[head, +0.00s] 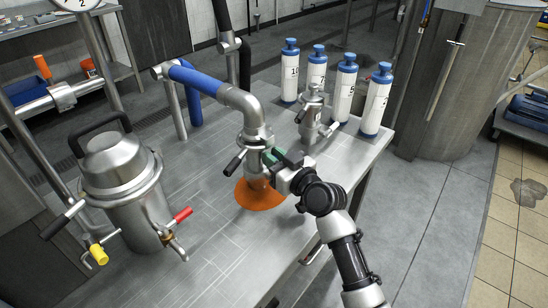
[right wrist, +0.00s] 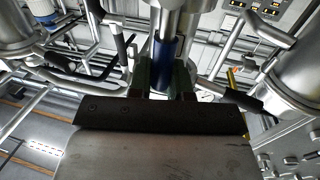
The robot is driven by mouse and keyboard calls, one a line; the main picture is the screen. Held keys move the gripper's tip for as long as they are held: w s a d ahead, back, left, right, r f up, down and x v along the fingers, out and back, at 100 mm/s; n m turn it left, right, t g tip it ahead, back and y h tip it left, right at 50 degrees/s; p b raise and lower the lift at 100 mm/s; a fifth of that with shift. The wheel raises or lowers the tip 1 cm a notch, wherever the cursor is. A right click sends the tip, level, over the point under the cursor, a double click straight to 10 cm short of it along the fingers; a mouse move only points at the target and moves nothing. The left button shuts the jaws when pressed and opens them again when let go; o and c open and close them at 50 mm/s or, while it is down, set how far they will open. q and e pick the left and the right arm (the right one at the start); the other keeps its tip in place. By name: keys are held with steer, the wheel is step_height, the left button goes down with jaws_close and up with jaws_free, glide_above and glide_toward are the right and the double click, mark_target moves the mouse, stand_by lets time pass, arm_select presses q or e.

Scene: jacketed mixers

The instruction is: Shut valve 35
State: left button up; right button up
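No label reading 35 can be made out, so I cannot tell which valve it is. A steel valve fitting (head: 257,137) with a black lever handle (head: 234,164) stands over an orange round base (head: 259,194) on the steel table. My right gripper (head: 271,156) is close against the right side of this fitting, its green fingers partly hidden. In the right wrist view the green fingers (right wrist: 164,78) stand apart, with a blue pipe sleeve showing in the gap behind them. A black lever (right wrist: 240,98) lies right of the fingers there. My left gripper is not in view.
A lidded steel vessel (head: 120,180) stands at the left, with red (head: 182,215) and yellow (head: 98,254) handles beside it. A smaller steel fitting (head: 312,115) and several blue-capped white bottles (head: 344,88) stand behind. The table's front middle is clear.

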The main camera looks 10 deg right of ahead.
jaws_close()
steer(key=shift+w+d+m+p, duration=0.25)
steer(key=shift+m+p, duration=0.1)
steer(key=shift+m, duration=0.15)
steer(key=w+d+f+m+g, duration=0.1)
steer(key=m, duration=0.2)
steer(key=w+d+f+m+p, duration=0.1)
steer(key=m, duration=0.2)
steer(key=w+d+f+m+g, duration=0.1)
steer(key=w+d+m, duration=0.1)
steer(key=m, duration=0.2)
steer(key=shift+f+g+p, duration=0.3)
steer(key=shift+f+p, duration=0.05)
steer(key=shift+f, duration=0.05)
steer(key=m, duration=0.1)
steer(key=f+m, duration=0.1)
steer(key=f, duration=0.1)
steer(key=shift+w+d+m+g+y, duration=0.25)
steer(key=shift+d+m+g+y, duration=0.05)
steer(key=shift+m+g+y, duration=0.1)
steer(key=shift+f+m+b, duration=0.35)
steer(key=shift+f+m, duration=0.4)
steer(key=shift+m, duration=0.25)
